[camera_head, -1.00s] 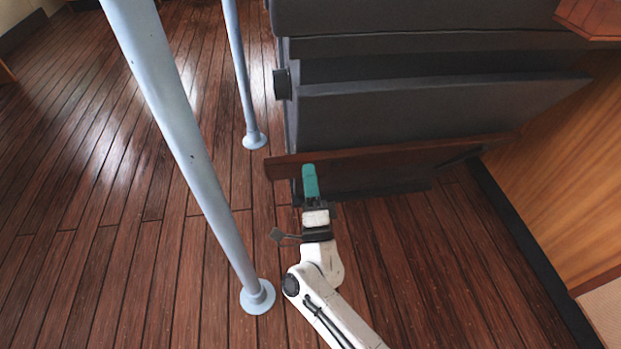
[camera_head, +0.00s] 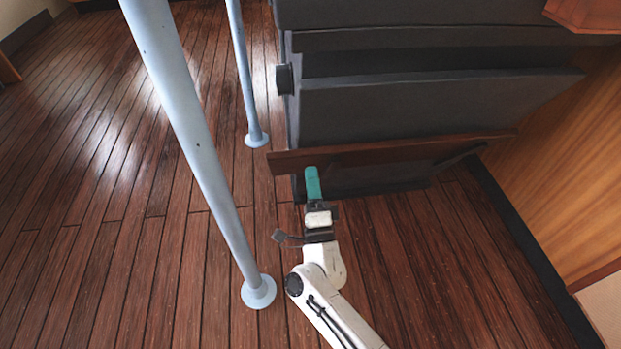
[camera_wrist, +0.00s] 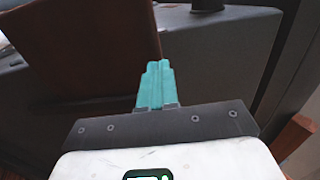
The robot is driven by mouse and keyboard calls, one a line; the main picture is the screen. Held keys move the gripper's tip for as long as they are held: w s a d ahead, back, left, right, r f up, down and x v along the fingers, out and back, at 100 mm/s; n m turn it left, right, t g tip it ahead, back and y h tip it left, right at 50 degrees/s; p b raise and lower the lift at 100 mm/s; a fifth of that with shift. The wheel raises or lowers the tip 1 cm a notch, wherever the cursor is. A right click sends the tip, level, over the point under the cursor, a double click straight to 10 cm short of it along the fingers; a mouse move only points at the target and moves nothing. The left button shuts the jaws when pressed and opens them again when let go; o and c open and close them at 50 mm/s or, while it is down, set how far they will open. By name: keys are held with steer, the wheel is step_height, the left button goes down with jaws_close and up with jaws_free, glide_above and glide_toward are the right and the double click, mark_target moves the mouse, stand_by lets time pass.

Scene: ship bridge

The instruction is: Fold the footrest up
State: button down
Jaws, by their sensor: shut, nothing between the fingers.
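The footrest (camera_head: 400,149) is a long reddish-brown wooden board along the low front of the dark grey seat-like unit. It shows as a narrow strip in the head view, with a dark bracket under its right end. A brown panel, apparently the footrest (camera_wrist: 85,50), fills the upper left of the wrist view, tilted. My gripper (camera_head: 312,172) has teal fingers, shut and empty, at the board's lower edge near its left end.
The grey unit (camera_head: 430,105) stands behind the footrest. A pale blue pole (camera_head: 205,165) rises left of my arm, and a second pole (camera_head: 245,85) stands farther back. A wooden wall panel (camera_head: 560,180) closes the right side. The plank floor at left (camera_head: 90,200) is clear.

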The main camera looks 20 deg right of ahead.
steer(key=p+v, duration=0.1)
steer(key=v, duration=1)
steer(key=shift+f, duration=0.25)
steer(key=w+a+f+n+g+y, duration=0.2)
steer(key=a+n+g+y, duration=0.2)
steer(key=n+y, duration=0.6)
steer(key=s+d+f+n+g, duration=0.2)
steer(key=s+f+n+g, duration=0.25)
steer(key=n+g, duration=0.25)
steer(key=s+d+n+g+h, duration=0.1)
steer(key=s+d+g, duration=0.3)
steer(key=s, duration=0.4)
steer(key=s+d+r+n+g+h, duration=0.1)
steer(key=s+d+n+g, duration=0.2)
steer(key=s, duration=0.5)
steer(key=s+d+g+h, duration=0.2)
steer(key=s+d+g, duration=0.25)
steer(key=s, duration=0.35)
step_height(320, 180, up, 35)
steer(key=p, duration=3.5)
steer(key=shift+w+t, duration=0.15)
steer(key=shift+t, duration=0.3)
